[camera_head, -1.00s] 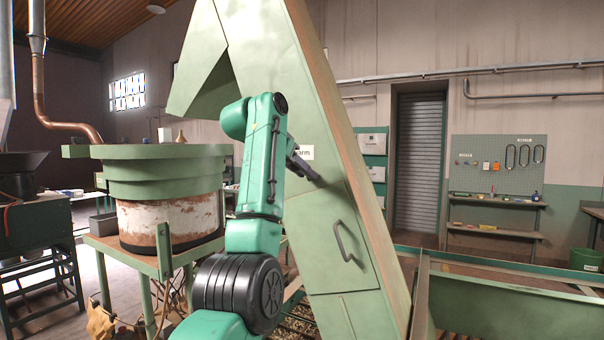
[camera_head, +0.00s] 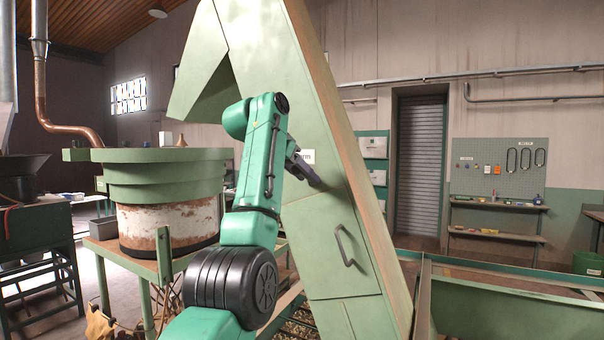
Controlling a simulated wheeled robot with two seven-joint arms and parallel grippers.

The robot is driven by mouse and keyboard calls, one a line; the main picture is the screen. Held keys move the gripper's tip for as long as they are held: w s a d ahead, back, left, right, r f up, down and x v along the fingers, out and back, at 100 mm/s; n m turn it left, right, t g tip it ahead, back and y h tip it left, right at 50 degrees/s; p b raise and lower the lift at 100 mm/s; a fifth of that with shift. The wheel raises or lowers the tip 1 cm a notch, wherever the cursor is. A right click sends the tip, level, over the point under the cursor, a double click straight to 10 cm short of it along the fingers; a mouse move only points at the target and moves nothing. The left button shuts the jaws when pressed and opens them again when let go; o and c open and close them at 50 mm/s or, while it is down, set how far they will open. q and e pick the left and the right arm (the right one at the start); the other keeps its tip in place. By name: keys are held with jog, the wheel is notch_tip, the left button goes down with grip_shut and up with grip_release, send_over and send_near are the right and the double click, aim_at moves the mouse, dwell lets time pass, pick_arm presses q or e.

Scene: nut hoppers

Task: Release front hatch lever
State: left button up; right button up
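A tall green slanted hopper housing (camera_head: 277,63) stands in the middle of the head view. On its front is a hatch panel (camera_head: 318,238) with a dark bar handle or lever (camera_head: 344,246). My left gripper (camera_head: 313,178) is dark and small beyond my green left arm, above and to the left of the handle and apart from it. It is in front of a white label, which it partly covers. Whether its fingers are open or shut does not show. My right gripper is out of view.
A round green bowl feeder (camera_head: 165,175) on a green stand is at the left. A long green trough (camera_head: 510,305) lies at the lower right. A pegboard with tools (camera_head: 500,165) and a shutter door (camera_head: 419,165) are at the back wall.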

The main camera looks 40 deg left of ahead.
pick_arm(q)
jog(key=b+v, duration=0.1)
jog(key=v, duration=1.3)
jog(key=shift+s, duration=0.3)
jog(key=shift+w+a+r, duration=0.1)
jog(key=shift+r, duration=0.05)
